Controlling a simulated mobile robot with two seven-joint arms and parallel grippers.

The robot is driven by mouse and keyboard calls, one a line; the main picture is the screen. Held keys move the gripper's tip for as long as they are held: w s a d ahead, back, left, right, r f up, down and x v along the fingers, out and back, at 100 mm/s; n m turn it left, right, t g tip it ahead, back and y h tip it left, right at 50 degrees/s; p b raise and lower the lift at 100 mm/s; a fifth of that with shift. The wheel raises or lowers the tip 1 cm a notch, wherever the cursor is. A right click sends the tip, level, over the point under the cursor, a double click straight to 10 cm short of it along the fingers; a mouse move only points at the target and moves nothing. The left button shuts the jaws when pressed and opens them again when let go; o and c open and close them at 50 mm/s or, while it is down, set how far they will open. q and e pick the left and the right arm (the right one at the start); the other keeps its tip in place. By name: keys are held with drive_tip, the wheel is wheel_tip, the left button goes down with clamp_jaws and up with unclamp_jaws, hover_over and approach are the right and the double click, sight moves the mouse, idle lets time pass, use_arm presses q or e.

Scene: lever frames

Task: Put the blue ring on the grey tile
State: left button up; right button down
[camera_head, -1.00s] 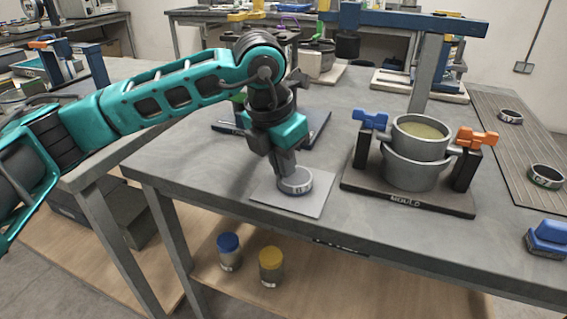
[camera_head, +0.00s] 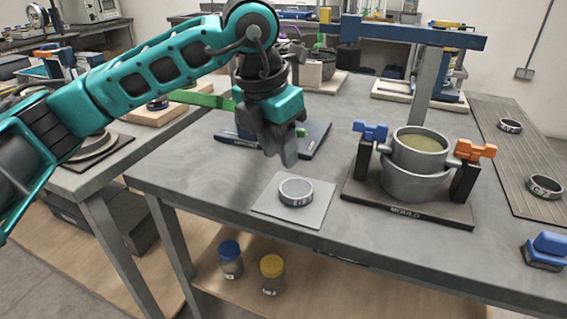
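A metal ring (camera_head: 296,191) lies flat on the grey tile (camera_head: 267,206), near the table's front edge. It sits near the tile's middle, inside its edges. It looks mostly grey, and its blue marking is hard to make out. My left gripper (camera_head: 283,158) is just above and behind the ring, pointing down, apart from it and holding nothing. Its fingers appear slightly open, seen nearly side-on. My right gripper is not in view.
A mould stand (camera_head: 408,210) with a pot and blue and orange clamps stands right of the tile. Two more rings, a nearer one (camera_head: 544,187) and a farther one (camera_head: 510,125), lie on the ribbed mat. A blue block (camera_head: 546,251) lies at the front right. Jars stand below.

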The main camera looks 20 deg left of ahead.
use_arm(q)
drive_tip(key=v, duration=0.5)
drive_tip(key=shift+r+p, duration=0.2)
drive_tip(key=shift+p, duration=0.15)
